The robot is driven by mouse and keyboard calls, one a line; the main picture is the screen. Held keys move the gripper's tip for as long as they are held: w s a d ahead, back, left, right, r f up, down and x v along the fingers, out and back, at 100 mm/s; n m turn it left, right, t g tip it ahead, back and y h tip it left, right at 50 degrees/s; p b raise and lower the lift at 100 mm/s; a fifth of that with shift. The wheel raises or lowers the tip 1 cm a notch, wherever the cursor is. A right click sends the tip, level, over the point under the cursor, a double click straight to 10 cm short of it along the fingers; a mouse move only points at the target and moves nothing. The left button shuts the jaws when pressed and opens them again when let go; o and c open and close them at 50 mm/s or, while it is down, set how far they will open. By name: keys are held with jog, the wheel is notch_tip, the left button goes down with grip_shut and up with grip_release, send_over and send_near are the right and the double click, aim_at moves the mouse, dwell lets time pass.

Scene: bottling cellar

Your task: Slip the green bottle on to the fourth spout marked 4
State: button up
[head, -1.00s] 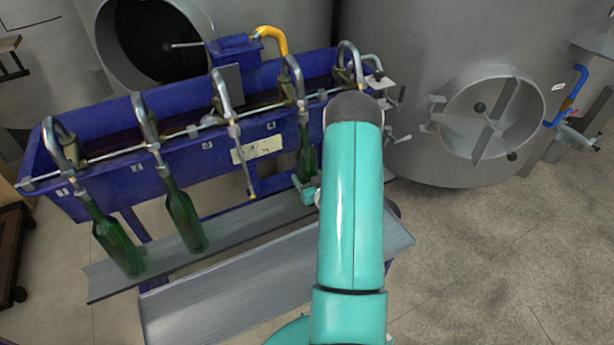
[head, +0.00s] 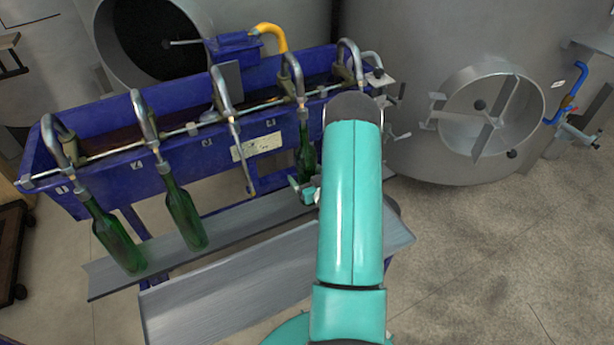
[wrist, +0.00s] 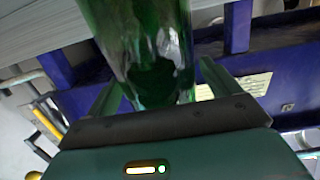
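The green bottle (head: 307,160) hangs upright below the fourth spout (head: 291,75), its neck up at the spout's nozzle. Its lower end is partly hidden by my gripper, so I cannot tell whether it touches the shelf. My gripper (head: 304,190) is at the bottle's lower part, its fingers spread. In the wrist view the bottle (wrist: 150,55) stands between the two fingers of my gripper (wrist: 160,90), with a gap showing at the right finger. The left finger is close to the glass; contact there is unclear.
The blue filler trough (head: 185,155) carries the row of spouts. Green bottles hang at the first (head: 118,240) and second (head: 183,215) spouts. The third spout (head: 220,88) has no bottle. A grey sloped shelf (head: 240,225) runs below. A steel tank (head: 440,50) stands at right.

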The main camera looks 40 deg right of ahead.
jog(key=shift+s, duration=0.1)
jog(key=v, duration=1.3)
jog(key=shift+s, duration=0.3)
jog(key=shift+a, duration=0.1)
